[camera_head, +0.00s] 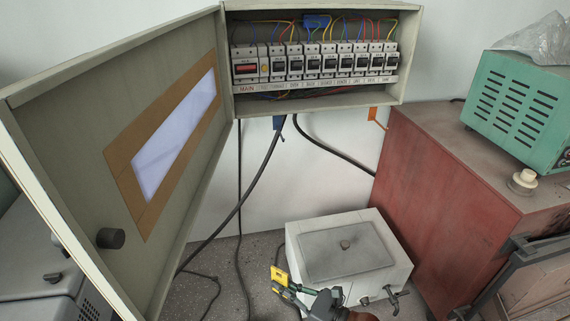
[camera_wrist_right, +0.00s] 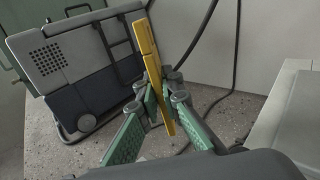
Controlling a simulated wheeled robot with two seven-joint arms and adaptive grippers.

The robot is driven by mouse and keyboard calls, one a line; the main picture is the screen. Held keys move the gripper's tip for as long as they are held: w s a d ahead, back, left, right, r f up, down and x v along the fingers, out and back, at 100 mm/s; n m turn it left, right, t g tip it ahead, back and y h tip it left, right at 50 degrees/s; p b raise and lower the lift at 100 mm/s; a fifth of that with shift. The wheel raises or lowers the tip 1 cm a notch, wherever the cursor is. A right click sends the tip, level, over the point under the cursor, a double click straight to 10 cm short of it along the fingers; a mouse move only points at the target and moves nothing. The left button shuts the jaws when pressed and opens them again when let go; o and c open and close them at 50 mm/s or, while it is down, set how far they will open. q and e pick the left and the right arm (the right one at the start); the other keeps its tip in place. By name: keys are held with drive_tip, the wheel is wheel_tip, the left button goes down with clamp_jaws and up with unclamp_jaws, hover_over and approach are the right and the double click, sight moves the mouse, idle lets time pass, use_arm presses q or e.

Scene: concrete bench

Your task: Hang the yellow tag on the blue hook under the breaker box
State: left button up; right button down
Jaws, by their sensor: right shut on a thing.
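The yellow tag (camera_head: 279,275) is held low in front of the white box, near the bottom edge of the head view. My right gripper (camera_head: 287,287) is shut on it. In the right wrist view the tag (camera_wrist_right: 148,60) shows nearly edge-on, tilted, between the green fingers of my gripper (camera_wrist_right: 156,97). The blue hook (camera_head: 278,122) is under the breaker box (camera_head: 314,105), with a dark cable close by. The tag is well below the hook and apart from it. My left gripper is not in view.
An orange hook (camera_head: 376,117) hangs farther right under the box. The box door (camera_head: 85,165) stands open at the left. A white box (camera_head: 298,245) with a grey lid sits on the bench beside my gripper. A red cabinet (camera_head: 440,185) stands right. Dark cables (camera_head: 237,210) hang down the wall.

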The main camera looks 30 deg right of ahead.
drive_tip(key=w+d+r+n+g+y+p, duration=0.1)
drive_tip(key=w+d+r+p, duration=0.1)
drive_tip(key=r+p, duration=0.9)
drive_tip(key=w+d+r+n+g+y+p, duration=0.1)
drive_tip(key=w+d+r+y+p, duration=0.1)
drive_tip(key=r+p, duration=0.85)
drive_tip(key=w+d+r+n+g+y+p, duration=0.15)
drive_tip(key=r+p, duration=0.55)
drive_tip(key=r, duration=0.7)
drive_tip(key=w+d+f+b, duration=0.1)
drive_tip(key=w+d+b, duration=0.1)
drive_tip(key=w+b, duration=0.4)
drive_tip(key=w, duration=0.2)
drive_tip(key=shift+w+d+f+t+h, duration=0.15)
drive_tip(key=shift+w+t+h, duration=0.2)
drive_tip(key=shift+w, duration=0.05)
drive_tip(key=shift+f+m, duration=0.1)
drive_tip(key=shift+m, duration=0.15)
drive_tip(key=c, duration=2)
unclamp_jaws()
drive_tip(key=shift+c, duration=0.2)
drive_tip(key=shift+d, duration=0.1)
